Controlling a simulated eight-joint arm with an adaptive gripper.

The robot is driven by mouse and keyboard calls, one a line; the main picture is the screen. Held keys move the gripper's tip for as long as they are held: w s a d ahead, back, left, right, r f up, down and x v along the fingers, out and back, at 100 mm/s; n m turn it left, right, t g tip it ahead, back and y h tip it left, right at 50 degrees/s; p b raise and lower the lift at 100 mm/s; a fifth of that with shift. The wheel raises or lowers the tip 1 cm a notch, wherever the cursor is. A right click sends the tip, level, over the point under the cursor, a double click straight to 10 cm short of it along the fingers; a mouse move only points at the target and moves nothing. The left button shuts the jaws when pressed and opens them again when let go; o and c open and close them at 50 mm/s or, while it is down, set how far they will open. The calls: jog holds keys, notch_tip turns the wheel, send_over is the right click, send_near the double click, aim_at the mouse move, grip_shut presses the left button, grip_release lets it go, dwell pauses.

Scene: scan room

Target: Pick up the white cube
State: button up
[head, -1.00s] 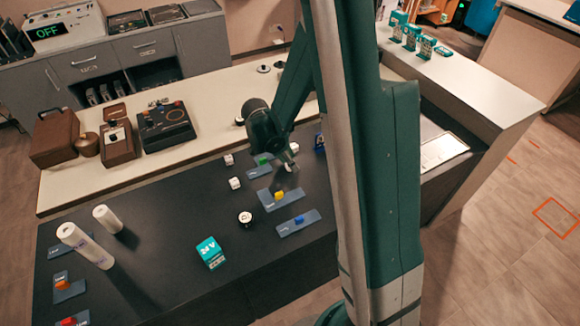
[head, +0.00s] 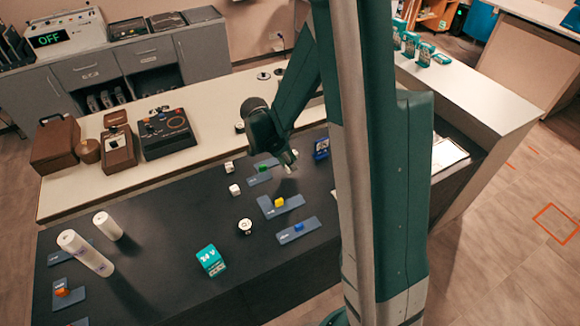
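Two small white cubes stand on the dark table, left of my gripper: one farther back (head: 229,167) and one a little nearer (head: 234,190). My gripper (head: 289,163) is over the back of the dark table, pointing down, right of the green block (head: 262,167). A small whitish patch shows at its fingertips; I cannot tell whether it is a cube or part of the fingers. The fingers are too small to show whether they are open or shut.
Slotted blue-grey plates with a yellow block (head: 279,202) and a blue block (head: 299,226) lie nearby. A round black-and-white piece (head: 245,226), a teal box (head: 210,260) and white cylinders (head: 86,252) stand leftward. The table's middle left is clear.

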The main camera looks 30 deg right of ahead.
jog(key=shift+r+p, duration=0.5)
jog(key=shift+r, duration=2.9)
jog(key=s+a+r+p, duration=0.2)
jog(key=s+a, duration=0.5)
jog(key=a, duration=0.5)
jog(key=s+a+r+p, duration=0.1)
jog(key=s+a+r, duration=0.3)
jog(key=a, duration=0.9)
jog(key=s+a+r+p, duration=0.2)
jog(key=s+a, duration=0.9)
jog(key=a, duration=0.2)
jog(key=shift+r+p, duration=0.35)
jog(key=shift+r, duration=0.05)
jog(key=shift+f, duration=0.1)
jog(key=shift+f+b, duration=0.35)
jog(key=shift+f, duration=2.5)
